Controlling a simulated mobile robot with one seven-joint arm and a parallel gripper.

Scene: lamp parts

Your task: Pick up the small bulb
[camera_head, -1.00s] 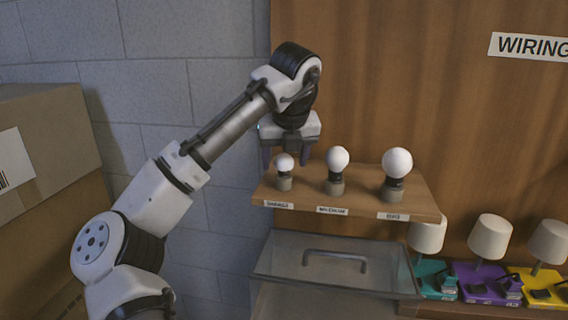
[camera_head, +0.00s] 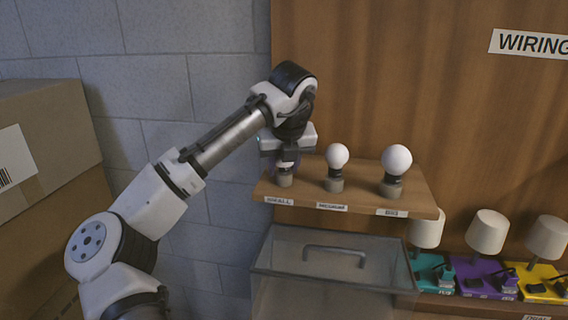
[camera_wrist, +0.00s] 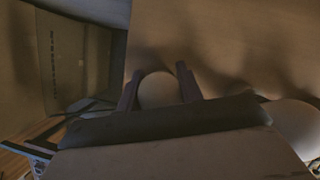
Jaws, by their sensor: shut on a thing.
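The small bulb (camera_wrist: 158,90) shows as a pale round top between the two fingers in the wrist view. In the head view my gripper (camera_head: 286,162) mostly covers it, above its grey holder (camera_head: 284,180) at the left end of the wooden shelf (camera_head: 360,204). My gripper (camera_wrist: 156,88) points down and is shut on the bulb. The bulb's base is hidden, and I see no clear gap between it and the holder. The label below reads "SMALL".
A medium bulb (camera_head: 337,157) and a big bulb (camera_head: 396,160) stand in holders to the right on the same shelf. A clear lidded box (camera_head: 335,265) is below. Lamps (camera_head: 487,233) stand at the lower right. A cardboard box (camera_head: 45,150) is at the left.

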